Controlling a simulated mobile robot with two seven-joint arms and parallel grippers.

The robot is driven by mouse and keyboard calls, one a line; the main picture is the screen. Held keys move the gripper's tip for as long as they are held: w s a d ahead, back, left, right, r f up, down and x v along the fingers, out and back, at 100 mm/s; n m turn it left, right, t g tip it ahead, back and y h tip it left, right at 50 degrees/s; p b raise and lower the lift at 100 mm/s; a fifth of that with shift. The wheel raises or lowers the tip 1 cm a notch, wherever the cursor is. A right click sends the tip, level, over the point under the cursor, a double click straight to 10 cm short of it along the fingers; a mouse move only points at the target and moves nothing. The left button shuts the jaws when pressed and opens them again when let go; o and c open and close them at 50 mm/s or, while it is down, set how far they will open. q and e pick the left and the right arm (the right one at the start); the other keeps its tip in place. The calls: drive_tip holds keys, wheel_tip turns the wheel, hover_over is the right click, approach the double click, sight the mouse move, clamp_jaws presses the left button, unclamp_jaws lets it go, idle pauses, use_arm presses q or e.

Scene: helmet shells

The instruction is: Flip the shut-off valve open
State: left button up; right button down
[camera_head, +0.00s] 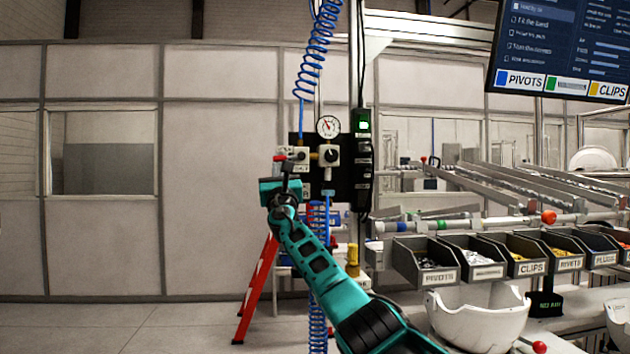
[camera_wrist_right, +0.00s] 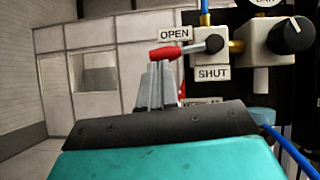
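The shut-off valve has a red-tipped lever (camera_wrist_right: 168,52), which also shows in the head view (camera_head: 280,158). In the right wrist view the lever points left from its pivot, nearly level, just below the OPEN label (camera_wrist_right: 174,34). The SHUT label (camera_wrist_right: 212,73) is below the pivot. My right gripper (camera_wrist_right: 157,68) has its two fingers close together, with nothing seen between them. Its fingertips are right below the red grip; I cannot tell whether they touch it. In the head view the right gripper (camera_head: 286,170) is at the panel's left edge. My left gripper is not in view.
A black panel (camera_head: 345,185) carries a gauge (camera_head: 328,126) and a regulator knob (camera_head: 331,156) right of the valve. Blue coiled hoses (camera_head: 313,60) hang above and below. A red ladder (camera_head: 258,290) stands behind. Parts bins (camera_head: 424,262) are at right; the left side is free.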

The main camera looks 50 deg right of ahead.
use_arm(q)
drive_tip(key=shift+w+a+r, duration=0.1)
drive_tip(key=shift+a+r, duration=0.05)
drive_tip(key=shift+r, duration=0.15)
use_arm(e)
drive_tip(key=shift+w+a+r+m+g+h, duration=0.1)
drive_tip(key=shift+r+m+g+h, duration=0.15)
drive_tip(key=shift+m, duration=0.4)
drive_tip(key=shift+w+a+r+m+g+h, duration=0.15)
drive_tip(key=shift+m+g+h, duration=0.15)
drive_tip(key=shift+m, duration=0.35)
drive_tip(key=shift+d+h, duration=0.1)
drive_tip(key=shift+h, duration=0.15)
